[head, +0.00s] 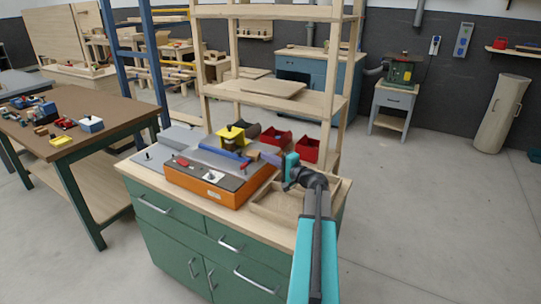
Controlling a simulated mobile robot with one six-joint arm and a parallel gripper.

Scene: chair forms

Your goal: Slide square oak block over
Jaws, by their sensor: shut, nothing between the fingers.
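My gripper (262,155) reaches in from the right over the green cabinet's top, its fingers shut and pointing left above the grey-topped orange unit (200,184). A small tan wooden piece (252,154) shows right at the fingertips. It may be the square oak block, but it is too small for me to make out its shape, or whether the fingers touch it. A blue bar (222,152) lies across the unit to its left, and a yellow block with a black knob (231,135) stands just behind the bar.
A shallow wooden tray (262,209) sits on the cabinet top below my arm. Red bins (308,149) stand behind, near a wooden shelf rack (285,101). Red handles (182,162) lie on the unit's left. A brown-topped table (95,105) with small parts stands at left. Floor at right is clear.

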